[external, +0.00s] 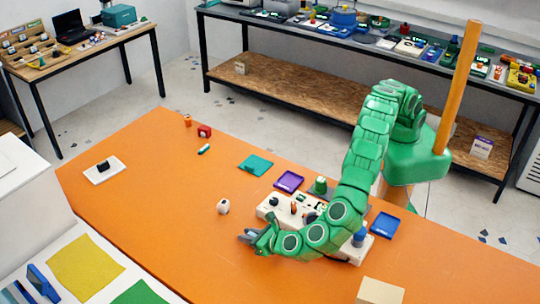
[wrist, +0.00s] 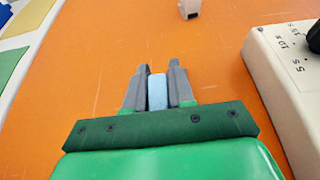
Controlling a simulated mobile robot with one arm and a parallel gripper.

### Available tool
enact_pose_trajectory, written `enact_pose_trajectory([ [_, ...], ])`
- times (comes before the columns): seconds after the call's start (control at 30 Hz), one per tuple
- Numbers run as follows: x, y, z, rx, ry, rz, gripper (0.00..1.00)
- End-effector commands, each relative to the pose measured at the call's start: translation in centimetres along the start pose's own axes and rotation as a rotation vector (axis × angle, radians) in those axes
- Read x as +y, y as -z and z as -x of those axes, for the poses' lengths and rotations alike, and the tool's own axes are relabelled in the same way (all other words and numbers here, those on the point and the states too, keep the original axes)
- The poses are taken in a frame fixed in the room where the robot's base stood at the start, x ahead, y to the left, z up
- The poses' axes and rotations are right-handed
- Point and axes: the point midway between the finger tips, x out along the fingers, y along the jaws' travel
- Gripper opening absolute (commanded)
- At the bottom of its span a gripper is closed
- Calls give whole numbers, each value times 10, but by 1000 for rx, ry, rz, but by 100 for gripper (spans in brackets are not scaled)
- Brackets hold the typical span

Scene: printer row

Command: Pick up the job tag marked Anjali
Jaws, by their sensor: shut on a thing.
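My gripper (external: 248,238) is low over the orange table, at the left end of the cream box with knobs. In the wrist view my gripper (wrist: 157,75) is shut on a small light blue piece (wrist: 157,92), which sits between the two grey fingers. No writing shows on this piece, so I cannot tell whether it is the tag marked Anjali. In the external view the piece is hidden. A small white thing with a dark face (external: 223,206) stands apart from my gripper; it also seems to show in the wrist view (wrist: 189,9).
The cream box (external: 268,209) is close on the right; it also shows in the wrist view (wrist: 285,85).

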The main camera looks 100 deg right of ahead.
Motion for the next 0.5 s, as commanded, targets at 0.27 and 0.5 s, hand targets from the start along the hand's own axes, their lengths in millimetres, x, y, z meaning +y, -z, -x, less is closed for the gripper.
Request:
enact_pose_trajectory([
  [0.27, 0, 0, 0, 0, 0, 0, 0],
  [0.5, 0, -15, 5, -1, 0, -1, 0],
])
